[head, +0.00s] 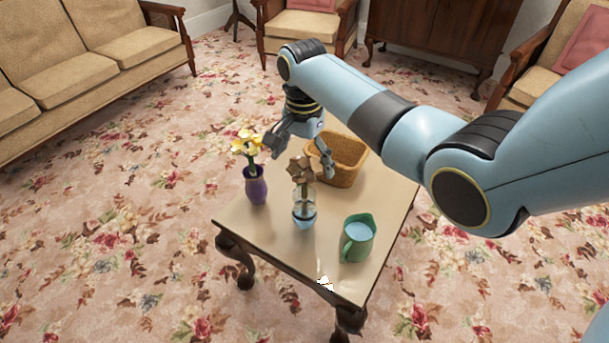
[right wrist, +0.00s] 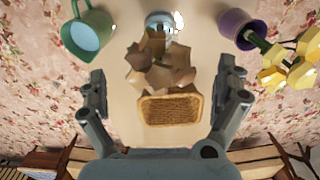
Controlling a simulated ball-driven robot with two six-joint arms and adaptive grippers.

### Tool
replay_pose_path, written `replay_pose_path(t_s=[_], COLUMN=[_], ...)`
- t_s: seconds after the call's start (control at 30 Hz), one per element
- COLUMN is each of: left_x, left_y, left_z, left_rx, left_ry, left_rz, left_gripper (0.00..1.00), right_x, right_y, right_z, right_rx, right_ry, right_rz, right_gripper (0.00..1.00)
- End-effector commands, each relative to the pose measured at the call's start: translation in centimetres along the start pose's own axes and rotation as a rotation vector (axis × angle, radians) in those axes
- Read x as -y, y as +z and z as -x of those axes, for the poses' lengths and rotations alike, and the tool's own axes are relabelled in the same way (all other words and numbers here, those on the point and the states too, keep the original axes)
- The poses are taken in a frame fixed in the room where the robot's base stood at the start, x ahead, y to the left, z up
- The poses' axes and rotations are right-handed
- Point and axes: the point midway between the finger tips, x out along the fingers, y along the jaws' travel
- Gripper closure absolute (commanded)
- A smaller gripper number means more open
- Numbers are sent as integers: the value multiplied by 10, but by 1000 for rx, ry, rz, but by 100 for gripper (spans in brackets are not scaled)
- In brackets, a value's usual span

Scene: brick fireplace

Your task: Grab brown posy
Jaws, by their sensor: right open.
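The brown posy (head: 301,169) stands upright in a clear glass vase (head: 304,209) with bluish water, on the small table (head: 275,233). In the right wrist view the brown posy (right wrist: 160,62) is between and a little beyond the fingertips of my right gripper (right wrist: 163,85), which is open and empty. In the head view my right gripper (head: 298,153) is at the posy's far side, its fingers spread to either side of the brown flowers. I see no contact. My left gripper is not in view.
A purple vase (head: 256,187) with yellow flowers (head: 247,144) stands close on the left. A green jug (head: 357,239) is at the front right. A wicker basket (head: 345,160) sits behind the posy. A small white object (head: 326,283) lies near the front edge.

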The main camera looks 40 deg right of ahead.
Motion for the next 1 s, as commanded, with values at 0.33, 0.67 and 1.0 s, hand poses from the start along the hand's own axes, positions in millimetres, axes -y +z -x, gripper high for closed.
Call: replay_pose_path(t_s=[0.33,0.67,1.0], left_x=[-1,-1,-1], left_y=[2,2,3], left_z=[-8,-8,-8], left_rx=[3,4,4], left_ry=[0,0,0], left_rz=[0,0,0], left_gripper=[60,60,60], right_x=[0,0,-1], right_y=[1,0,0], right_z=[-26,-26,-26], right_rx=[0,-1,-1], right_ry=[-1,-1,-1], right_rz=[1,1,1], right_gripper=[0,30,51])
